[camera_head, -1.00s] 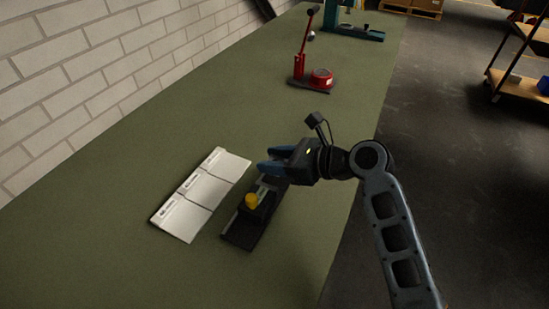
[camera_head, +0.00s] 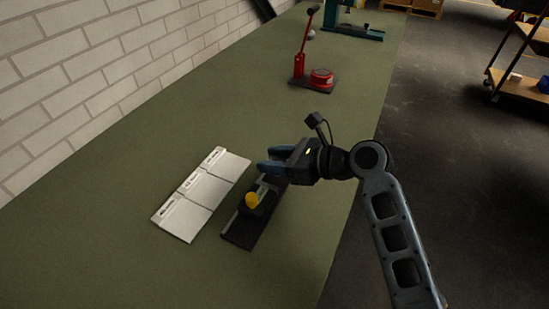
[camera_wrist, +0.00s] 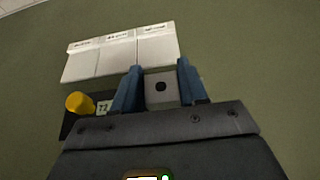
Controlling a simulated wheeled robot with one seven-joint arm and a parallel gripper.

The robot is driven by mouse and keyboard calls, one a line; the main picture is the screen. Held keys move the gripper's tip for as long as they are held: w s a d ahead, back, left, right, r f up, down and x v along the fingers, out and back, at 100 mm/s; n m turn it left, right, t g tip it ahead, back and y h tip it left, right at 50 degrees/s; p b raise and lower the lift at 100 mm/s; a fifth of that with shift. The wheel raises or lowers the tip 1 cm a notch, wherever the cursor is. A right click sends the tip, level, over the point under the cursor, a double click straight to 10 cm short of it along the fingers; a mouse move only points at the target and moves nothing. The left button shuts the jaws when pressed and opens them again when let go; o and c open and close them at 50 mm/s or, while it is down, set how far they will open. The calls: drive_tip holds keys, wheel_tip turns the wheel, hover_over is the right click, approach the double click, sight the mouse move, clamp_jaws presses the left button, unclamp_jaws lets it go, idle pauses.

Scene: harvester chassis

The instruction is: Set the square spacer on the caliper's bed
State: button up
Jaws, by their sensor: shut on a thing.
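The square spacer (camera_wrist: 160,88) is a light grey block with a dark round hole. It sits between the blue fingers of my gripper (camera_wrist: 159,68) in the wrist view, and the fingers are shut on it. In the head view my gripper (camera_head: 270,168) is over the far end of the caliper (camera_head: 243,232), and the spacer cannot be made out there. The caliper has a long black base and a yellow knob (camera_head: 252,200). In the wrist view the yellow knob (camera_wrist: 79,103) and a small display are left of the fingers. My gripper hides the bed, so contact cannot be told.
A white three-part tray (camera_head: 184,221) with labels lies left of the caliper, close by. A red lever press (camera_head: 300,66) on a dark base and a teal device (camera_head: 358,33) stand farther back. The green bench is otherwise clear, with a brick wall at left.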

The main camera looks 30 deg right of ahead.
drive_tip(key=shift+f, duration=1.35)
idle(1.1)
drive_tip(key=shift+f, duration=0.3)
drive_tip(key=o, duration=1)
drive_tip(key=shift+o, duration=0.6)
drive_tip(key=shift+s+d, duration=0.1)
drive_tip(key=shift+d, duration=0.05)
drive_tip(key=shift+o, duration=0.3)
drive_tip(key=v, duration=0.7)
drive_tip(key=shift+s+d+r+b, duration=0.1)
drive_tip(key=shift+s+r+b, duration=0.15)
drive_tip(key=shift+b, duration=0.1)
drive_tip(key=shift+f, duration=0.1)
